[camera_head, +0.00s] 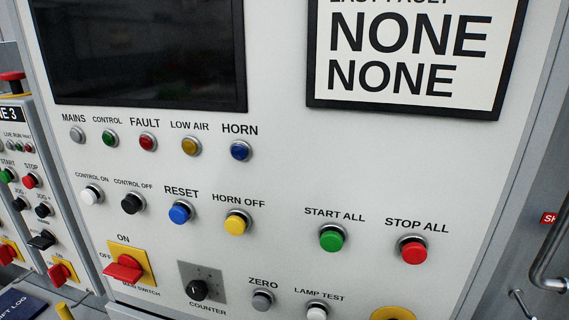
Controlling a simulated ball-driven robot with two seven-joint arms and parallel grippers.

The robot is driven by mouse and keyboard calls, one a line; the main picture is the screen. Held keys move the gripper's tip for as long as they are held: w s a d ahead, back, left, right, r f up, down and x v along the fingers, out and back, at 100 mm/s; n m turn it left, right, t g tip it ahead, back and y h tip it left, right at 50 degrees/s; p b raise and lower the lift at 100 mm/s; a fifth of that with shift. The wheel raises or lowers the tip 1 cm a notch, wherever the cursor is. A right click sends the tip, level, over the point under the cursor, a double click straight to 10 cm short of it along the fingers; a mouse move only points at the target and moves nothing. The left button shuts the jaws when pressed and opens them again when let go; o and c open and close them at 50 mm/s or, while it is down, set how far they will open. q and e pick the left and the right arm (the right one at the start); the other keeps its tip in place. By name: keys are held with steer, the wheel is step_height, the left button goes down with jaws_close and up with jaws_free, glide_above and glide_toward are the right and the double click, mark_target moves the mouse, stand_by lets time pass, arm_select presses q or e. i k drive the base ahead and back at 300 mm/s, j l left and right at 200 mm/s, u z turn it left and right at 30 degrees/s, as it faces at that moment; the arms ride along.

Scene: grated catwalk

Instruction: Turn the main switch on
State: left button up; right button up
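The main switch is a red rotary handle (124,268) on a square yellow plate (143,252) at the lower left of the grey control panel. ON is printed above the plate, OFF to its left and MAIN SWITCH below. The handle lies roughly sideways, with one end towards OFF. Nothing touches it. Neither of my grippers shows in the head view.
A counter knob (197,290) sits right of the switch. Rows of lamps and push buttons fill the panel, including a blue reset button (180,212). A similar panel (28,180) stands at left. A metal handle (545,260) projects at right.

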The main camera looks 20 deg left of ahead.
mark_target(127, 269)
steer(key=j+u, duration=0.1)
steer(key=u, duration=0.65)
steer(key=j+u, duration=0.15)
steer(key=u, duration=0.25)
steer(key=i+l+u, duration=0.1)
steer(key=u, duration=0.4)
